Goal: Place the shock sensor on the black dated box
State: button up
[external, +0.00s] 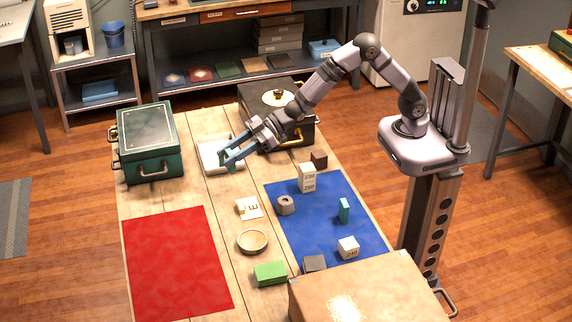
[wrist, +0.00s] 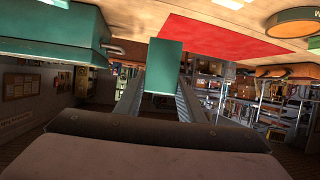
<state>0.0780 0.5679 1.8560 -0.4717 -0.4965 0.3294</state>
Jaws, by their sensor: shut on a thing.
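My gripper (external: 227,156) is shut on a teal block (external: 230,160), over the white tray at the far part of the table. In the wrist view the teal block (wrist: 164,67) sits upright between my two fingers; no label shows on it, so I cannot tell whether it is the shock sensor. A small dark box (external: 314,263) lies at the near edge of the blue mat, and a small dark brown block (external: 319,157) stands near the mat's far edge. No date is readable on either. Another teal block (external: 344,210) stands on the blue mat.
The white tray (external: 208,168) lies between a green case (external: 150,145) and a black case (external: 246,98). A round bowl (external: 252,241) and green block (external: 270,273) stand nearby. The red mat (external: 175,260) is bare.

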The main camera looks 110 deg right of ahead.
jog(key=s+a+r+n+g+y, duration=0.1)
jog(key=s+a+n+y, duration=0.1)
jog(key=a, duration=1)
jog(key=s+a+r+n+y, duration=0.1)
jog(key=s+a+n+y, duration=0.15)
jog(key=a, duration=0.85)
notch_tip(320, 180, up, 3)
jog(key=n+g+y, duration=0.3)
send_over(315, 263)
jog(key=shift+d+f+b, duration=0.1)
jog(key=shift+f+b, duration=0.05)
jog(key=shift+b, duration=0.3)
jog(key=shift+f, duration=0.1)
jog(key=shift+f, duration=4.9)
jog(key=shift+f, duration=0.1)
jog(key=shift+f, duration=0.15)
jog(key=o, duration=1.1)
